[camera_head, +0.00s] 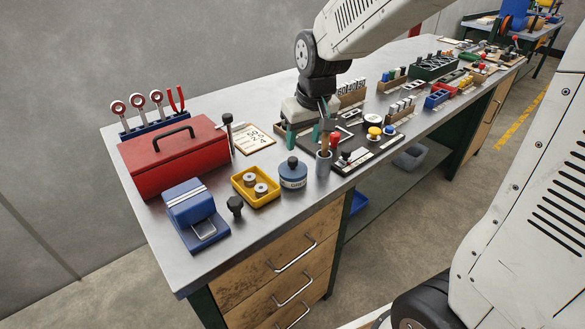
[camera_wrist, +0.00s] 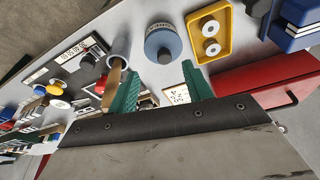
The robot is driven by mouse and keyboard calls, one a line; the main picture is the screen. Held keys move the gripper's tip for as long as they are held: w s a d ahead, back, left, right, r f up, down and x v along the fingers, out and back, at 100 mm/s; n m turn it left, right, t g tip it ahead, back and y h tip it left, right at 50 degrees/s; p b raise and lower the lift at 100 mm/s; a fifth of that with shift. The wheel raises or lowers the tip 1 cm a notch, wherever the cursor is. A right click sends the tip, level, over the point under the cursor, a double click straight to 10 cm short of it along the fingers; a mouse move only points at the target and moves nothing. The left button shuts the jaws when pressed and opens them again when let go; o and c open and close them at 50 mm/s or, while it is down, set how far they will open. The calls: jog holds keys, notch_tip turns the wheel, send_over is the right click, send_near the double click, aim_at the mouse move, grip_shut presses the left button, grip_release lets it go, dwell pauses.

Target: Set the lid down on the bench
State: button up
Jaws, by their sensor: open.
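My gripper (camera_head: 303,136) is open above the bench (camera_head: 262,218), with its teal fingers apart. In the wrist view the gap between my gripper's fingertips (camera_wrist: 160,84) looks empty. A round blue jar (camera_head: 292,176) with a dark knobbed top stands on the bench to the left of and nearer than my gripper. The jar also shows in the wrist view (camera_wrist: 163,46), just beyond the fingers. I cannot make out a separate lid lying on the bench. I cannot tell whether the jar's dark top is the lid.
A grey cup (camera_head: 323,166) with a handle in it stands close to my gripper, beside a dark control panel (camera_head: 374,158). A yellow tray (camera_head: 245,190), red toolbox (camera_head: 175,165) and blue device (camera_head: 187,202) are on the left. Bare bench shows along the front left edge.

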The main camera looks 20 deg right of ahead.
aim_at(293, 159)
jog(key=x, duration=0.3)
jog(key=w+x, duration=0.1)
jog(key=x, duration=0.5)
jog(key=shift+w+a+r, duration=0.1)
jog(key=shift+w+a, duration=0.2)
jog(key=shift+w, duration=0.15)
grip_shut()
